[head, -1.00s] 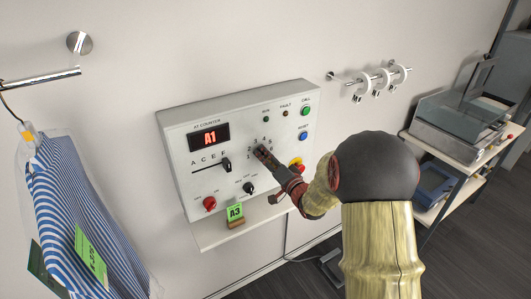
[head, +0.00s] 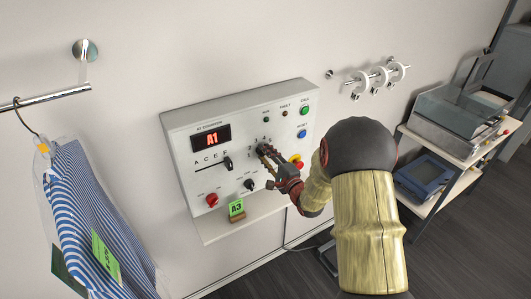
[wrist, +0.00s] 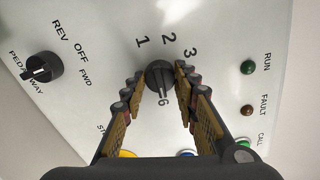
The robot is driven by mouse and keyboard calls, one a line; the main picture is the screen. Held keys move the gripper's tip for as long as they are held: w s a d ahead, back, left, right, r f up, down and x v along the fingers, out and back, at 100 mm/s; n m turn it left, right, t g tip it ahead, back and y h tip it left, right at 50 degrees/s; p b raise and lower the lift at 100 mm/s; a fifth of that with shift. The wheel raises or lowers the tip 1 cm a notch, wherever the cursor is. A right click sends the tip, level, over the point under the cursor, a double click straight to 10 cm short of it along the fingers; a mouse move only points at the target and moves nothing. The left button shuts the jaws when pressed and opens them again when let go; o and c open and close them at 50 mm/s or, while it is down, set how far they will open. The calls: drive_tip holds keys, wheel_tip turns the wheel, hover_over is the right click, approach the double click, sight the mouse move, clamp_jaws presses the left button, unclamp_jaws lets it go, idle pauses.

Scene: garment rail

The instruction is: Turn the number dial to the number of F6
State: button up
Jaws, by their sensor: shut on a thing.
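The number dial (wrist: 157,72) is a dark round knob on the white control panel (head: 180,125). In the wrist view it sits between the fingertips of my gripper (wrist: 159,78), which is shut on it. A pale line on the knob runs towards the 6. Numbers 1, 2 and 3 show beside it; my finger hides others. The red display (head: 212,138) reads A1. The letter slider's black knob (head: 227,163) stands at the F end of its row.
A red knob (head: 212,200) and a black knob (head: 250,185) sit low on the panel. A green A3 card (head: 236,208) stands on the ledge. A yellow-and-red button (head: 297,161) is close to my gripper. Striped garments hang at left; a shelved cart (head: 455,150) stands right.

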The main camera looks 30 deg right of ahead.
drive_tip(key=shift+f+m, duration=0.1)
drive_tip(key=shift+m, duration=0.5)
drive_tip(key=shift+p, duration=0.3)
drive_tip(key=o, duration=1.2)
drive_tip(key=s, duration=1.2)
drive_tip(key=shift+d, duration=0.2)
